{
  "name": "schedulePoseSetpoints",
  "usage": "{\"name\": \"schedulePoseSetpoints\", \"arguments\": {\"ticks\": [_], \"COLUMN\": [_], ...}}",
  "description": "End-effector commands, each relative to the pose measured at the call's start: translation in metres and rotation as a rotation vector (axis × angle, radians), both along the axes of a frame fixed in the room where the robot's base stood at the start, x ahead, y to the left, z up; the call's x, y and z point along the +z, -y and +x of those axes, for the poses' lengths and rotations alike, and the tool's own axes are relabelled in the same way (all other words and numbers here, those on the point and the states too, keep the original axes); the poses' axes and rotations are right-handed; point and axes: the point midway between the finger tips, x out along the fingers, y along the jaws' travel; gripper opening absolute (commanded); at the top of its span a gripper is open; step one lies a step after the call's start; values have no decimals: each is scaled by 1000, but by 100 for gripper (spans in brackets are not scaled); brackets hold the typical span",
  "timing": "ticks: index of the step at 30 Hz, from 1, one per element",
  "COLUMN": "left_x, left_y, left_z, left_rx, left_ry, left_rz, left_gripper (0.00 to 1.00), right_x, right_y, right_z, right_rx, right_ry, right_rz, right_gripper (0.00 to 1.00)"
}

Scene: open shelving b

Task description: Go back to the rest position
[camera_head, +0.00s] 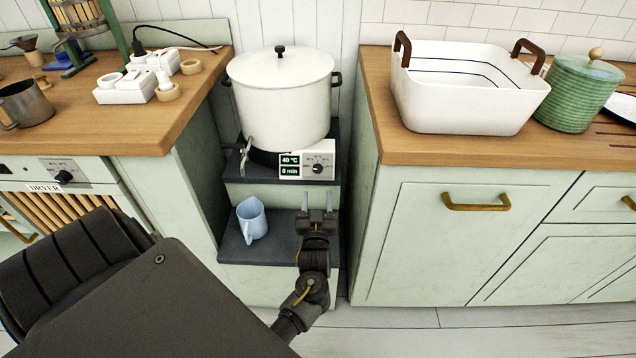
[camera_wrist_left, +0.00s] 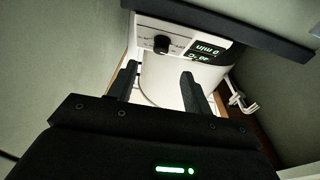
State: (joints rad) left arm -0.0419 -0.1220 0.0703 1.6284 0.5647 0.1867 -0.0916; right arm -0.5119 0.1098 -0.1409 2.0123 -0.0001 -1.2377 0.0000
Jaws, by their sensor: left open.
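My left gripper (camera_head: 317,200) is open and empty. It is in front of the open shelving, above the lower dark shelf and to the right of a light blue jug (camera_head: 252,219) standing there. In the left wrist view its two fingers (camera_wrist_left: 158,88) are apart with nothing between them. Beyond them, the control panel with its knob and display (camera_wrist_left: 182,42) shows upside down. My right gripper is in neither view.
A white pot (camera_head: 280,100) with a tap and a 40 °C display stands on the upper shelf (camera_head: 262,172). Wooden counters flank it, bearing a white basket (camera_head: 465,105) and green canister (camera_head: 578,92) at right, a grey mug (camera_head: 25,103) at left. Floor (camera_head: 400,335) shows in front.

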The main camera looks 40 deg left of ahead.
Motion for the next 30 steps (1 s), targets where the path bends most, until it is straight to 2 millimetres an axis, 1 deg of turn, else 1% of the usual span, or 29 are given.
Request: {"name": "schedulePoseSetpoints", "arguments": {"ticks": [3, 6, 18, 23, 25, 27, 29, 30], "left_x": [-1, -2, -2, -3, -9, -21, -33, -42], "left_y": [7, 9, 9, 9, 9, 14, 24, 34], "left_z": [-8, -11, -12, -11, -10, -6, 1, 7], "left_rx": [1, 1, 1, 1, -6, -33, -80, -125], "left_ry": [0, 0, 0, -2, -25, -78, -140, -195], "left_rz": [0, 0, 0, -4, -28, -79, -144, -193], "left_gripper": [50, 50, 50, 50, 50, 50, 50, 50], "right_x": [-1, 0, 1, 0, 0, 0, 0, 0], "right_y": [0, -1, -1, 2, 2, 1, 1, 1], "right_z": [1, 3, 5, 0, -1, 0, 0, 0], "right_rx": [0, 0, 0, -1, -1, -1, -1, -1], "right_ry": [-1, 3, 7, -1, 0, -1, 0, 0], "right_rz": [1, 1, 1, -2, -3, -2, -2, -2], "right_gripper": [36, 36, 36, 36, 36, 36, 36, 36]}}
